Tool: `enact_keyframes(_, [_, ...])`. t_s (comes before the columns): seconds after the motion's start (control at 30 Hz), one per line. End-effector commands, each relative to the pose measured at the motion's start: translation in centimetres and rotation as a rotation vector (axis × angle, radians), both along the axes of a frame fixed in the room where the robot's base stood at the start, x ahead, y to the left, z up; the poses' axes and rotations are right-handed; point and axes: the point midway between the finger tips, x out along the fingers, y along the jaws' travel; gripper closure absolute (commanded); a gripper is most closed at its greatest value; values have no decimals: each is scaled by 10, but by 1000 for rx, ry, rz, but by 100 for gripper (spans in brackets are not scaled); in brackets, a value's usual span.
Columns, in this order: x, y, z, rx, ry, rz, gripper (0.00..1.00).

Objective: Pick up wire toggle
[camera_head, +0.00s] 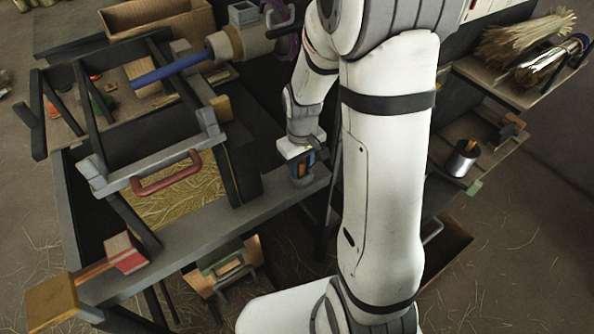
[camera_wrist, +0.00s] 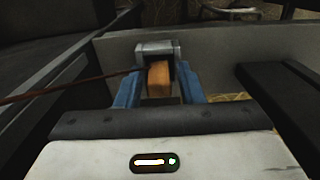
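An orange-brown block, which looks like the wire toggle (camera_wrist: 159,79), sits below a grey metal bracket (camera_wrist: 157,48) in the wrist view. A thin reddish-brown wire (camera_wrist: 70,85) runs in from the left to the bracket. My gripper (camera_wrist: 157,72) has its two blue fingers on either side of the block. Narrow dark gaps show between fingers and block, so it looks open around it and not clamped. In the head view my gripper (camera_head: 302,170) is at the right end of the grey bench rail (camera_head: 240,217); the toggle is mostly hidden there.
A frame with a red handle (camera_head: 167,173) stands over straw on the bench, left of my gripper. A blue rod (camera_head: 168,70) points left from a winding head. Right are a shelf with straw bundles (camera_head: 522,42) and a metal cup (camera_head: 462,158).

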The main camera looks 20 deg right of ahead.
Motion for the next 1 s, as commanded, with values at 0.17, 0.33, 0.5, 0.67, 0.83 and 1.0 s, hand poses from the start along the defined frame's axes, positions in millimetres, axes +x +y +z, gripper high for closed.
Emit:
enact_keyframes(0.17, [0,0,0,0,0,0,81])
enact_keyframes(0.33, [0,0,0,0,0,-1,91])
enact_keyframes(0.5, [0,0,0,0,0,-1,92])
enact_keyframes(0.67, [-1,1,5,0,-1,-1,92])
enact_keyframes(0.83, [-2,2,23,0,-4,-1,92])
enact_keyframes(1.0, [-2,2,51,0,-4,-1,92])
